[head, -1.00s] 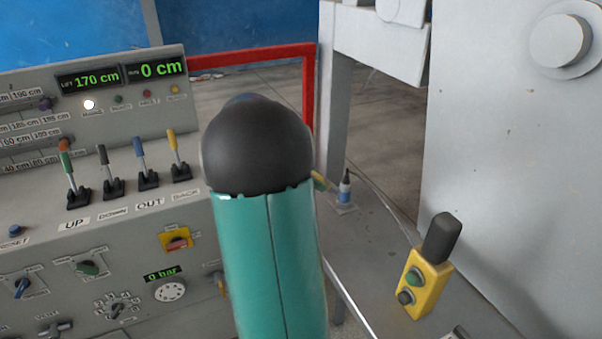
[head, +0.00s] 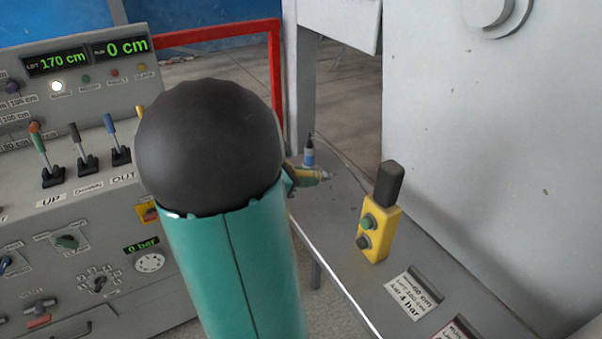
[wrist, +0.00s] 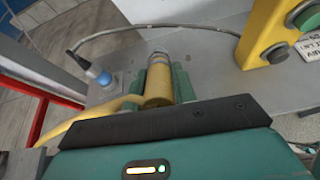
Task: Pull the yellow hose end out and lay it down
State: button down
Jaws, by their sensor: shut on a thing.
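The yellow hose end (wrist: 157,88), with a brass-coloured tip, sits between the two teal fingers of my gripper (wrist: 162,80) in the wrist view. My gripper is shut on it. The yellow hose runs off to the left from my gripper. In the head view the hose end (head: 312,174) shows just right of my arm, which hides most of my gripper. A blue and white fitting with a black top (wrist: 101,76) stands upright on the grey ledge, left of the hose end and seemingly apart from it. It also shows in the head view (head: 308,153).
A grey cable (wrist: 150,27) arches from the fitting across the ledge (head: 345,205). A yellow button box (head: 378,232) with a black top stands on the ledge to the right. The control panel (head: 75,205) is left, a red frame (head: 277,85) behind. Bare ledge lies around the fitting.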

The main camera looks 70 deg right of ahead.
jog(key=shift+d+f, duration=0.15)
jog(key=shift+f, duration=3.95)
jog(key=c, duration=1.1)
grip_release()
jog(key=shift+o, duration=0.2)
jog(key=v, duration=1.3)
jog(key=shift+w+a, duration=0.25)
jog(key=shift+a, duration=0.05)
